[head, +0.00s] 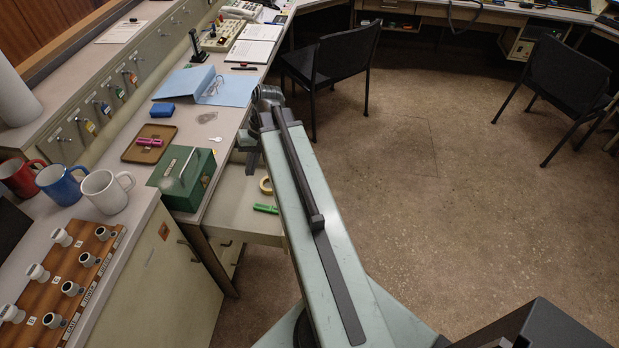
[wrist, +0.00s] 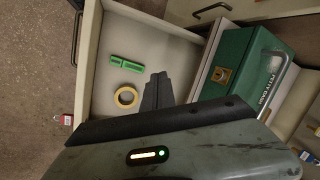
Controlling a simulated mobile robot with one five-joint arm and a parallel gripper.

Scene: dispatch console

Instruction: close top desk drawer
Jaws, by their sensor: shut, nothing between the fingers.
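The top desk drawer (head: 234,208) stands pulled out from under the desk top, and its pale inside shows in the wrist view (wrist: 165,48). A green marker-like item (head: 265,209) and a yellow tape roll (head: 265,186) lie in it. My gripper (head: 246,141) is by the desk edge, at the drawer's far side in the head view. In the wrist view my gripper (wrist: 158,82) is shut and empty, its dark fingers overlapping the drawer's inside. I cannot tell whether it touches the drawer. My arm hides part of the drawer, including much of its front, in the head view.
A green cash box (head: 183,178) stands on the desk edge beside the drawer. A brown tray (head: 149,144), a blue folder (head: 212,86) and several mugs (head: 106,190) are on the surfaces at left. A black chair (head: 334,62) stands beyond my arm. Open floor lies at right.

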